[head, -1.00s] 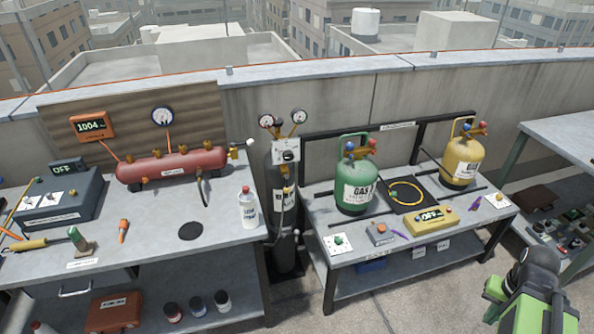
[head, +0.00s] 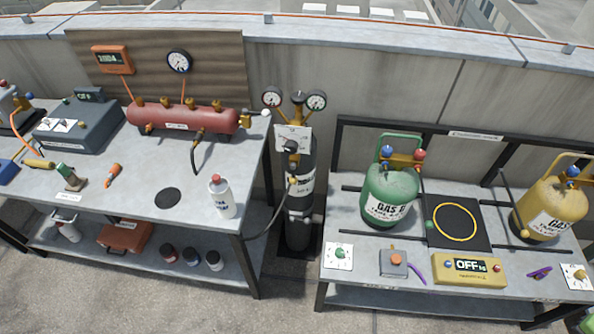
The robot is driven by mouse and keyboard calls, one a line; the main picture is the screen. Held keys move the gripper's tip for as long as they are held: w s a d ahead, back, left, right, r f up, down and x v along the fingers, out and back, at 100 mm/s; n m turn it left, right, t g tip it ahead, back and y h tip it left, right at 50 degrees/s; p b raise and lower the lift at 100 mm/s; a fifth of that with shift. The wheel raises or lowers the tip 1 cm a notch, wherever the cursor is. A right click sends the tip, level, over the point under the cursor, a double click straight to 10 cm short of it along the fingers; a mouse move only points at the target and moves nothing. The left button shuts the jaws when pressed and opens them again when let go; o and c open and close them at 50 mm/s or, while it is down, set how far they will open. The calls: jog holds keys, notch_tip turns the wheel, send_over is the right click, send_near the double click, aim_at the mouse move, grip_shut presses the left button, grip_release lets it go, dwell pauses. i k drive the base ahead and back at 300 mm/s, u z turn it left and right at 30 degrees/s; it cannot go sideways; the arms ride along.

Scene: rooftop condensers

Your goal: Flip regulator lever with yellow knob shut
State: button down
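The regulator (head: 292,138) sits on top of a dark gas cylinder (head: 300,225) standing between the two benches. It has two round gauges, left (head: 272,98) and right (head: 316,100), and a white plate with a dark round part. A small yellowish knob (head: 293,181) shows below the plate, against the cylinder's front. It is too small to tell the lever's exact angle.
The left bench (head: 120,190) carries a red tank (head: 182,118) and a white bottle (head: 222,197) near the cylinder. The right bench (head: 350,285) carries a green cylinder (head: 388,196) and a yellow cylinder (head: 550,208). A hose hangs beside the dark cylinder. Floor is clear in front.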

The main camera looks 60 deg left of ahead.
aim_at(293, 179)
jog(key=u, duration=1.45)
jog(key=k, duration=0.15)
jog(key=u, duration=2.45)
jog(key=i, duration=1)
jog(key=u, duration=0.25)
